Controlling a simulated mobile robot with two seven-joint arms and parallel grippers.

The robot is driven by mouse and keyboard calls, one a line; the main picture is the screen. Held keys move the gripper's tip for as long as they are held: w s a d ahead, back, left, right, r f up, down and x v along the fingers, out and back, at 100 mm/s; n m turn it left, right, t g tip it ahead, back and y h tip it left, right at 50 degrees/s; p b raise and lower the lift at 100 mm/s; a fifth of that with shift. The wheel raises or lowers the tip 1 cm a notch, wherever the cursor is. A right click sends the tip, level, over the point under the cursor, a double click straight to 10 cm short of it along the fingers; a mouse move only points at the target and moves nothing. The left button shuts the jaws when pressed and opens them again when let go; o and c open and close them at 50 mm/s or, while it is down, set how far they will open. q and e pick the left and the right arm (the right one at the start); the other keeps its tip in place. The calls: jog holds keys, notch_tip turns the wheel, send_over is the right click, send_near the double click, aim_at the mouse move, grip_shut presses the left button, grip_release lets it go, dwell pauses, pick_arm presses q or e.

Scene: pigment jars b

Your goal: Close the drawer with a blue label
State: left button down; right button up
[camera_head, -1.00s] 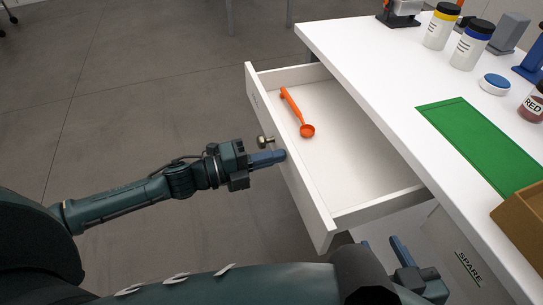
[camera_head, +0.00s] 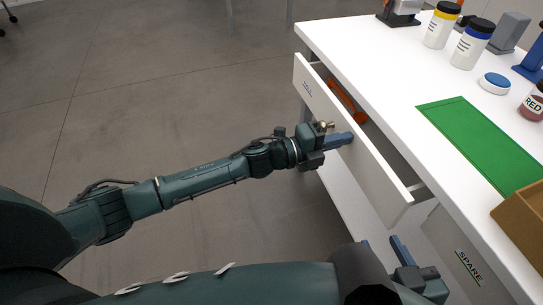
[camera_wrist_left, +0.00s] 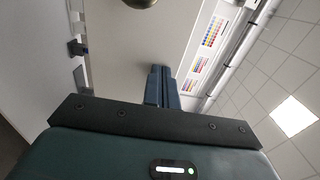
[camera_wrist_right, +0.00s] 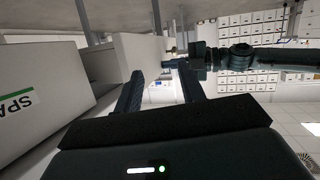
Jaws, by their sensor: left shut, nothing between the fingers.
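The drawer (camera_head: 376,172) under the white table is partly open, with a narrow gap showing behind its front panel. A small bluish label (camera_head: 307,88) is on the far end of the panel. The drawer's round knob (camera_head: 325,126) is beside my left gripper (camera_head: 349,138), which is shut and empty with its fingertips at the outer face of the panel. The left wrist view shows the closed fingers (camera_wrist_left: 159,84) against the pale panel and the knob (camera_wrist_left: 140,2) at the top edge. My right gripper (camera_head: 383,246) is open and empty, low near the SPARE drawer; its spread fingers show in the right wrist view (camera_wrist_right: 160,88).
An orange scoop (camera_head: 347,97) lies inside the drawer, partly hidden. A closed drawer front labelled SPARE (camera_head: 462,262) is at the lower right. The tabletop holds jars (camera_head: 472,46), a green mat (camera_head: 480,142) and a brown box (camera_head: 525,220).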

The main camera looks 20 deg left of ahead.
pick_arm(q)
jog(key=b+x, duration=0.1)
jog(key=x, duration=0.6)
jog(key=shift+f, duration=0.1)
jog(key=shift+w+d+b, duration=0.1)
jog(key=shift+d+b, duration=0.1)
jog(key=shift+b, duration=0.1)
jog(key=shift+r, duration=0.25)
pick_arm(e)
jog(key=shift+w+a+r+n+t+y, duration=0.1)
jog(key=shift+w+a+n+t+y, duration=0.2)
jog(key=shift+t, duration=0.6)
pick_arm(q)
jog(key=shift+w+r, duration=0.1)
pick_arm(e)
jog(key=shift+s+a, duration=0.1)
jog(key=shift+s, duration=0.05)
